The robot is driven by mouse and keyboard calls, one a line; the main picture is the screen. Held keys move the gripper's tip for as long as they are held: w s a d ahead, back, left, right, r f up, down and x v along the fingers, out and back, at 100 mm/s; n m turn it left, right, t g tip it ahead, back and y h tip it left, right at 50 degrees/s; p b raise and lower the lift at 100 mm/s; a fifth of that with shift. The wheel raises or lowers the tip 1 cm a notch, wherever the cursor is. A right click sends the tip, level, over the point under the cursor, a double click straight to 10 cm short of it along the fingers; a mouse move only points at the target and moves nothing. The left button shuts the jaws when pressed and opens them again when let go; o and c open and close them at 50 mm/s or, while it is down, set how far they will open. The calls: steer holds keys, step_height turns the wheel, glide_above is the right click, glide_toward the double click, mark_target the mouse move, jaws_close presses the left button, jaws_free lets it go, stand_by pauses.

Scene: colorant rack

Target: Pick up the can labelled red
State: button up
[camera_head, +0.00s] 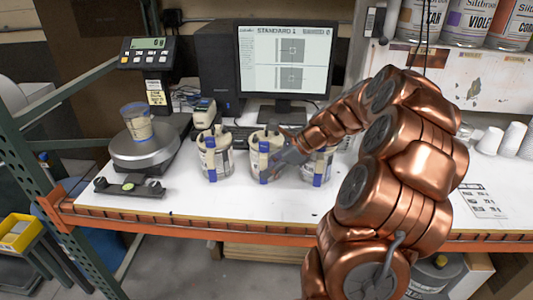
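No can with a readable red label shows in the head camera view. Several pale cans with blue marks stand on the white bench: a left can (213,158), a middle can (263,145) and a right can (320,170) partly behind my arm. Their labels are too small to read. My gripper (283,158) is at the right side of the middle can and overlaps it in the picture. I cannot tell whether it touches the can, and its fingers are not clear enough to show whether they are open or shut.
A scale (145,148) bears a small container (136,121). A dark tool (129,187) lies at the front left. A monitor (286,60) stands behind. Larger labelled cans, including a violet one (470,20), fill the upper right shelf. White cups (513,139) stand at right.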

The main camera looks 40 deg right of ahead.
steer(key=shift+x, duration=1)
steer(key=shift+c, duration=0.3)
jaws_close()
